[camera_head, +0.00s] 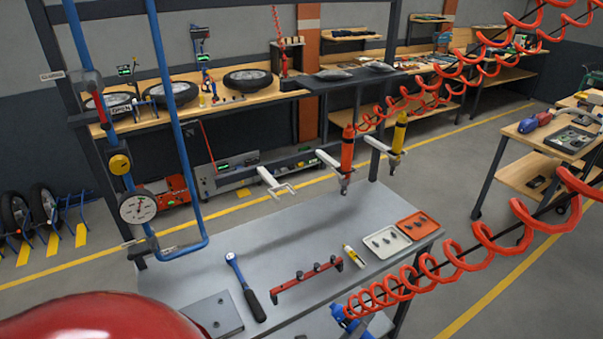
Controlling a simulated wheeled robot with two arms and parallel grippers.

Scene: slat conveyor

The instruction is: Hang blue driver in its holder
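The blue driver (343,319) shows in part at the bottom edge of the head view, at the end of a red coiled hose, near the front right edge of the grey table. Its lower part is cut off or hidden, and I cannot tell what supports it. Three white holder arms stand above the table's back edge. The left holder (274,186) is empty. The middle holder (327,160) has an orange driver (347,150) hanging upright in it, and the right holder (378,146) has a yellow driver (399,133). Neither of my grippers can be made out.
On the grey table (210,270) lie a blue-headed wrench (243,283), a red rail (305,276), a small yellow tube (353,257), and white (384,256) and orange (436,234) trays with dark parts. A blue tube frame (178,110) stands at left. Red coiled hoses (475,240) cross the right side.

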